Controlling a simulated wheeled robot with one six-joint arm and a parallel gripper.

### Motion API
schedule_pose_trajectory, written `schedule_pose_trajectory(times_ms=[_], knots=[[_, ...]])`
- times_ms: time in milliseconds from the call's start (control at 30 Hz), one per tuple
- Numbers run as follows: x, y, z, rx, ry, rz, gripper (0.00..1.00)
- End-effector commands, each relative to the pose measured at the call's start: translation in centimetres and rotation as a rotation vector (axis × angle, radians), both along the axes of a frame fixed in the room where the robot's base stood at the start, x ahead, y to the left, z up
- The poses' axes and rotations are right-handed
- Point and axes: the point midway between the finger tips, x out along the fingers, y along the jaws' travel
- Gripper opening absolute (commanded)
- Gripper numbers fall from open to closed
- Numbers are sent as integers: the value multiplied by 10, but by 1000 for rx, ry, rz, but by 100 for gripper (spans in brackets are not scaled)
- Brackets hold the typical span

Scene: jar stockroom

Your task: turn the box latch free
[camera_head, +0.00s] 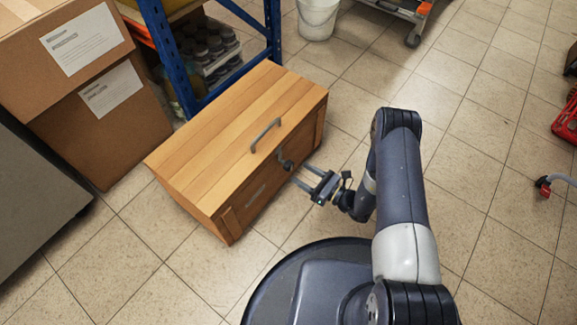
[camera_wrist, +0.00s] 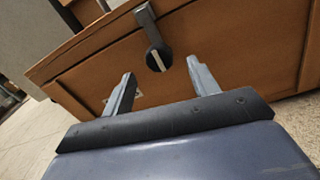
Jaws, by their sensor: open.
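A wooden box (camera_head: 205,140) with a planked lid stands on the tiled floor, its lid closed. A grey bar handle (camera_head: 266,135) is on the lid near the front edge. The dark round latch (camera_head: 286,165) is on the front face just below the lid edge. In the wrist view the latch (camera_wrist: 159,59) has a pale stripe standing nearly upright, under a grey strap (camera_wrist: 147,22). My gripper (camera_head: 302,175) is open and points at the front face. In the wrist view its two fingers (camera_wrist: 160,74) are on either side of the latch's line, apart from it.
Cardboard boxes (camera_head: 135,125) are stacked to the left, beside a blue shelf rack (camera_head: 168,60) holding jars. A white bucket (camera_head: 317,18) and a wheeled cart (camera_head: 405,12) stand behind. A red object (camera_head: 567,122) lies at the right. The floor right of my arm is mostly clear.

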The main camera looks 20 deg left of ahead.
Motion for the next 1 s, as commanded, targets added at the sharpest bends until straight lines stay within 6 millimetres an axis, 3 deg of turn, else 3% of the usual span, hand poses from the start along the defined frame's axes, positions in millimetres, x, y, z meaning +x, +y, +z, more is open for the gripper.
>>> schedule_pose_trajectory(times_ms=[200,400,767,1000], knots=[[12,37,-2,0,-3,5,57],[21,58,-1,-1,-2,2,57],[23,63,0,0,0,0,57],[23,62,0,-1,0,1,39]])
